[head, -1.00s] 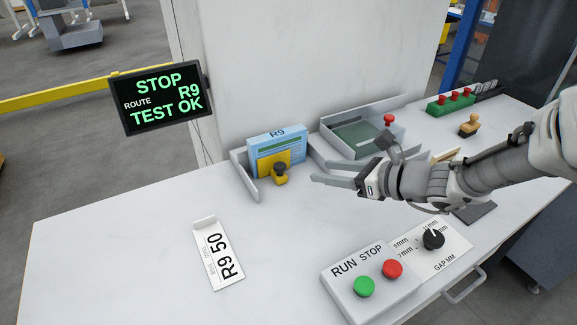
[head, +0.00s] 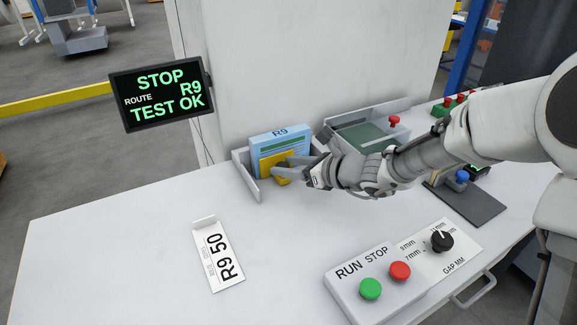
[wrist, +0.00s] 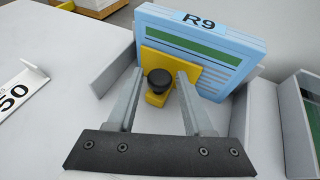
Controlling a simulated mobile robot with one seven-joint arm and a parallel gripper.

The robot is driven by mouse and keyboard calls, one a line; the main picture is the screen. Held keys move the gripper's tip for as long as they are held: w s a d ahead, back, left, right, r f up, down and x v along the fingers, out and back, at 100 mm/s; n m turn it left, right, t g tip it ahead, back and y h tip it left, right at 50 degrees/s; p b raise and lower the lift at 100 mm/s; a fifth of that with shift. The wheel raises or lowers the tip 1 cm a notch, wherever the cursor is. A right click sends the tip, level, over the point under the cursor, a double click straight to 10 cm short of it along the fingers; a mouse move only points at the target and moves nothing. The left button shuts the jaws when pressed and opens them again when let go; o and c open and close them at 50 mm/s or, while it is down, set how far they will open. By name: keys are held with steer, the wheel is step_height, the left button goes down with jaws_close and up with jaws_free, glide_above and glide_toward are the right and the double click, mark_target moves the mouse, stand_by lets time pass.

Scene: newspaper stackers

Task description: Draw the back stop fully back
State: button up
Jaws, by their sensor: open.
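The back stop is a yellow plate (head: 266,164) with a foot and a black knob (wrist: 159,79). It stands in front of a blue stack marked R9 (head: 280,141), in a grey-walled bay. In the wrist view the yellow plate (wrist: 200,72) leans flat along the stack's face. My gripper (head: 277,170) is open at the back stop. In the wrist view its two fingers (wrist: 160,82) are on either side of the knob, with gaps showing between them and it. In the head view my fingers hide the knob.
Grey bay walls (wrist: 117,66) stand left and right of the stack. A green-floored tray with a red knob (head: 394,121) is to the right. The RUN/STOP box (head: 372,280) and R9 50 card (head: 218,256) lie in front. The table's left part is clear.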

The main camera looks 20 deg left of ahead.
jaws_close()
stand_by(1.3)
